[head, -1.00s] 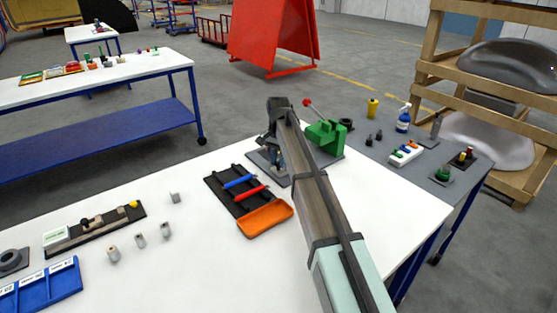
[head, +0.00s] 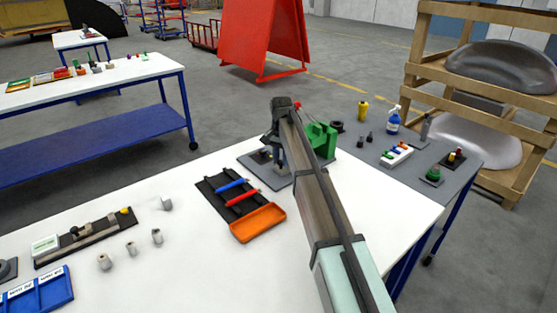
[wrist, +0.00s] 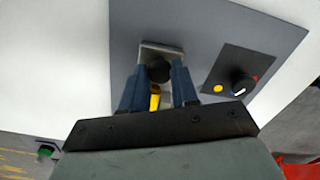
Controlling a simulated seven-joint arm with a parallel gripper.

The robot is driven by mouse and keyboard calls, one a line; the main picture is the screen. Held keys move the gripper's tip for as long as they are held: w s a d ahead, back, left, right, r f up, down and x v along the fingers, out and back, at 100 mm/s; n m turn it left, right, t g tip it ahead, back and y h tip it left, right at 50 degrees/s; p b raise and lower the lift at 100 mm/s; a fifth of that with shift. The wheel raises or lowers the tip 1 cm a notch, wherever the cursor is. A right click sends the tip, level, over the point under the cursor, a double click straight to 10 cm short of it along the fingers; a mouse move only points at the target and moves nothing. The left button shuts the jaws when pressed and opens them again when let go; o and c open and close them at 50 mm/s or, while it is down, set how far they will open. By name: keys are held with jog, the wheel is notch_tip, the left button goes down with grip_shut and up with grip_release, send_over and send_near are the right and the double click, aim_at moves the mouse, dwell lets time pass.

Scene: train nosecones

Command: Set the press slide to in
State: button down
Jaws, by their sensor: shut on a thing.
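The green press (head: 322,138) stands on a grey base plate (head: 250,162) at the far end of the white table, partly hidden behind my arm. In the wrist view the grey plate (wrist: 205,25) carries a pale metal slide block (wrist: 148,47) with a round black knob (wrist: 158,70). My gripper (wrist: 157,82) has its two dark blue fingers on either side of this knob and is shut on it. A yellow strip (wrist: 154,100) shows between the fingers. In the head view my gripper (head: 272,146) is low over the plate, its fingertips hard to make out.
An orange tray (head: 257,222) and a black rack (head: 228,195) with blue and red tools are nearby. Small grey parts (head: 130,248) stand at left. The white table front is clear.

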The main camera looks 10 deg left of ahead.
jog(key=c, duration=0.8)
grip_release()
jog(key=shift+w+d, duration=0.2)
jog(key=shift+c, duration=0.2)
jog(key=shift+r, duration=0.1)
notch_tip(320, 180, up, 14)
jog(key=shift+f, duration=0.2)
